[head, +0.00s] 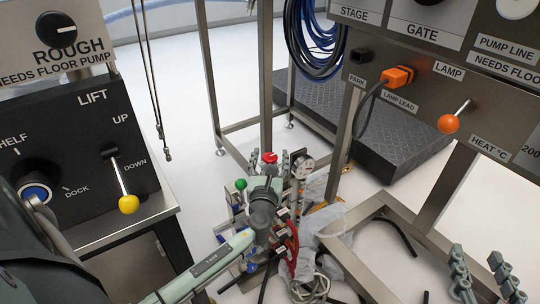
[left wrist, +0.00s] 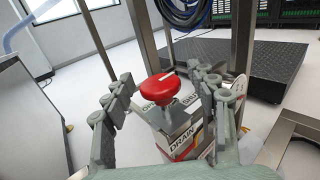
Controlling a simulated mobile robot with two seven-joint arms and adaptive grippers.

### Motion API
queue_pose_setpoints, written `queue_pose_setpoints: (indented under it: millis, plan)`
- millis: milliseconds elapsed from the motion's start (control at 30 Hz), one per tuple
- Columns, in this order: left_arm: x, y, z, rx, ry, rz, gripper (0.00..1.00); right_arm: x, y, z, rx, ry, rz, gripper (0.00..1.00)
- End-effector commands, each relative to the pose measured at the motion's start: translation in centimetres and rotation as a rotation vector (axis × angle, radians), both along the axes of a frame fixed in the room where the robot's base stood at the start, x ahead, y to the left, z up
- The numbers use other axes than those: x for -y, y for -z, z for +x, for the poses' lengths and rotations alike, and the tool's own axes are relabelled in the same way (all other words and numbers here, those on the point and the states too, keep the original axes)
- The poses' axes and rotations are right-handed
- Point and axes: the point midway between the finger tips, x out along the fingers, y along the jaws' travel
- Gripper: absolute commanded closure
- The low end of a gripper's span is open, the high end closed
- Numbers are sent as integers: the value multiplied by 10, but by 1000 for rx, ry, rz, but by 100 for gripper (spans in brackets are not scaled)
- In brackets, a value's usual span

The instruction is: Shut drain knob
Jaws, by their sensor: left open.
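The red round drain knob (head: 270,156) sits on top of a small post in the middle of the head view. In the left wrist view the red knob (left wrist: 163,87) has a white pointer line on its top, above a box labelled DRAIN (left wrist: 182,142). My left gripper (head: 271,163) is open, with its fingers on either side of the knob. In the left wrist view my left gripper (left wrist: 163,96) shows gaps between both fingers and the knob. My right gripper (head: 482,278) is open and empty at the lower right.
A green knob (head: 240,184) stands just left of the post. Red and pale hoses (head: 292,250) lie around its foot. The LIFT panel (head: 80,140) with a yellow-tipped lever is at left. The LAMP and HEAT panel (head: 440,100) is at right. White floor lies behind.

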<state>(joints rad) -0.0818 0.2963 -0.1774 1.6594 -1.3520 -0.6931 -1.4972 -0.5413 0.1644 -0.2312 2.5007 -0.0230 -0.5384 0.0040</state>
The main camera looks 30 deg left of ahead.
Motion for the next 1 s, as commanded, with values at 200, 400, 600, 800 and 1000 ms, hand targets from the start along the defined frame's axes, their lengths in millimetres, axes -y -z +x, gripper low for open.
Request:
queue_pose_setpoints:
  millis: [200,400,600,800,1000]
  plan:
    - [0,-23,0,4,-1,-1,42,0,0,0,0,-1,-1,60]
    - [0,-63,0,6,0,0,42,0,0,0,-1,0,0,60]
    - [0,-92,0,3,0,1,42,0,0,0,-1,0,0,60]
    - [0,-100,0,0,0,0,42,0,0,0,-1,0,0,60]
    - [0,-100,0,0,0,0,42,0,0,0,-1,0,0,60]
